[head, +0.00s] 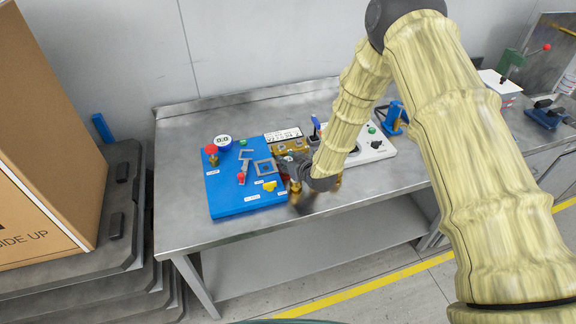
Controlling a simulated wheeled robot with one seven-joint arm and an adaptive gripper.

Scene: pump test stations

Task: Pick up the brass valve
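My gripper (301,197) is a dark shape at the end of my arm, low over the front of the table, just right of the blue board (230,205). Brass-coloured parts (295,186) show right beside its fingers; I cannot tell whether they are the brass valve or whether the fingers touch them. The fingers are small and partly blurred, so their opening is unclear. Another brass piece with a red knob (212,152) stands upright at the back left of the blue board. My wrist hides part of the table behind the gripper.
The blue board also holds a round gauge (223,140), grey brackets (264,167) and a yellow part (270,186). A white panel (372,150) and a blue fixture (394,118) stand to the right. The table's front left (185,225) is bare. A cardboard box (50,130) stands left.

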